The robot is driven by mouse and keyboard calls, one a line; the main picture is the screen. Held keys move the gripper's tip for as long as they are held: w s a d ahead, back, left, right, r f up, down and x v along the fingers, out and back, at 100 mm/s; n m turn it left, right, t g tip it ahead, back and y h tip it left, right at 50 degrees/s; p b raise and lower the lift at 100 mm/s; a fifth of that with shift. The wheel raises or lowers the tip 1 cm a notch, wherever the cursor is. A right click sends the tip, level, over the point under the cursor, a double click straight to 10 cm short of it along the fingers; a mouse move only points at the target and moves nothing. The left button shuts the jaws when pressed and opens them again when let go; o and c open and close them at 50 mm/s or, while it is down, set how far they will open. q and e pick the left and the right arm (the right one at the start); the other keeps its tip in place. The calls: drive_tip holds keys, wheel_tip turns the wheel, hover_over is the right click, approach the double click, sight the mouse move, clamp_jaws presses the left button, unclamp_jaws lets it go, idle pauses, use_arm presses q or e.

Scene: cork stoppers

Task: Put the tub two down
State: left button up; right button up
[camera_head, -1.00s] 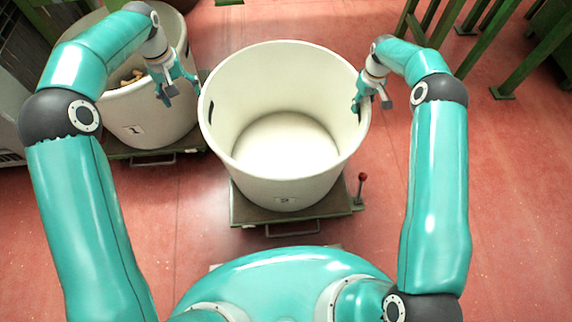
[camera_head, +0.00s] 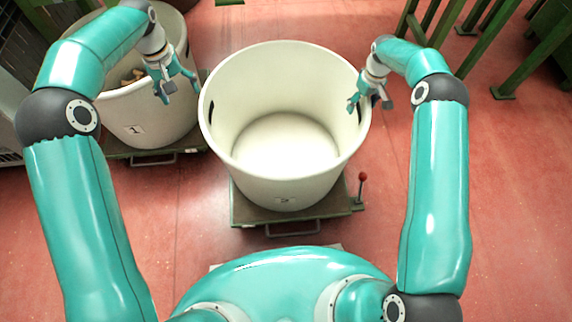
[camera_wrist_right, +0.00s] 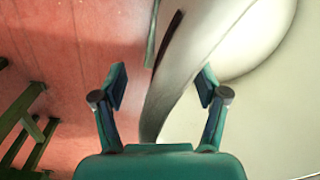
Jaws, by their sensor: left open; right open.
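Tub two (camera_head: 240,175) is a large white empty tub with dark handle slots in its sides. It stands upright on a green platform (camera_head: 250,215) in the middle of the head view. My right gripper (camera_head: 362,104) is open at the tub's right rim. In the right wrist view its fingers (camera_wrist_right: 160,88) stand apart on either side of the tub wall (camera_wrist_right: 180,85), one outside and one inside. My left gripper (camera_head: 179,90) is open to the left of the tub's left rim, apart from it, over the edge of the other tub.
A second white tub marked 1 (camera_head: 160,128), with some corks (camera_head: 133,77) in it, stands at the left on its own platform. A red-knobbed lever (camera_head: 362,180) rises at the platform's right. Green metal frames (camera_head: 500,60) stand at the upper right. Red floor is clear at the right.

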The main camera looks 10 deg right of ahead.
wheel_tip(320, 180, up, 12)
drive_tip(key=shift+d, duration=0.3)
drive_tip(key=shift+f, duration=0.1)
idle(0.5)
